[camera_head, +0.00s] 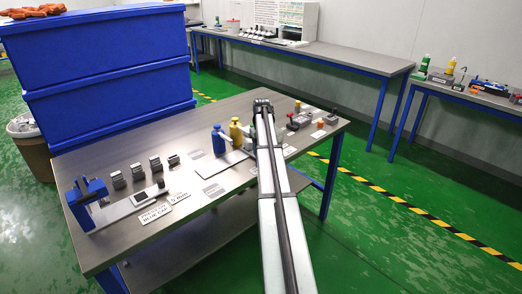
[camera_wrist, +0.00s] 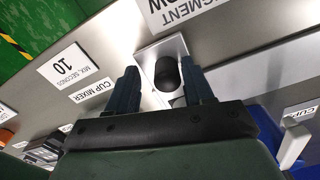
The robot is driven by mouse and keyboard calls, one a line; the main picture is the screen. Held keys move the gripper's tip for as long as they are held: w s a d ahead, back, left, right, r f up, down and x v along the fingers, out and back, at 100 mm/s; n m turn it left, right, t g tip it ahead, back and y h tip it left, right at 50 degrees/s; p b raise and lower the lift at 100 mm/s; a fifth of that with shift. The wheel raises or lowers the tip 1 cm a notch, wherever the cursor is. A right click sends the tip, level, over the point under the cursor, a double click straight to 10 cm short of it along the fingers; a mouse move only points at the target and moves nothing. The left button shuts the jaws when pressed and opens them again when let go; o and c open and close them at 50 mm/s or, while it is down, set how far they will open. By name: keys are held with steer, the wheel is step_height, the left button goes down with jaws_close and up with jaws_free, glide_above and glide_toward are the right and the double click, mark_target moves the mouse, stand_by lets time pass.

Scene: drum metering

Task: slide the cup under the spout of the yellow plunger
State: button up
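The yellow plunger (camera_head: 235,132) stands towards the back of the near table, just left of my arm, beside a blue plunger (camera_head: 218,141). Its spout is too small to make out. In the wrist view a dark round cup (camera_wrist: 165,73) sits on a grey plate. My gripper (camera_wrist: 160,68) is open, with one dark finger on each side of the cup and gaps visible between. In the head view my arm hides the fingers and the cup. The yellow plunger cannot be identified in the wrist view.
A pigment label (camera_wrist: 183,8) lies beyond the cup; a mixing-time card (camera_wrist: 68,66) and a cup mixer label (camera_wrist: 92,90) lie to the left. A blue press-like fixture (camera_head: 86,197) stands at the table's left end. Small devices (camera_head: 300,120) stand right of my arm.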

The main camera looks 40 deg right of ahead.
steer(key=shift+a, duration=0.1)
steer(key=shift+r, duration=0.15)
step_height(320, 180, up, 14)
steer(key=shift+f, duration=0.25)
stand_by(0.3)
stand_by(0.5)
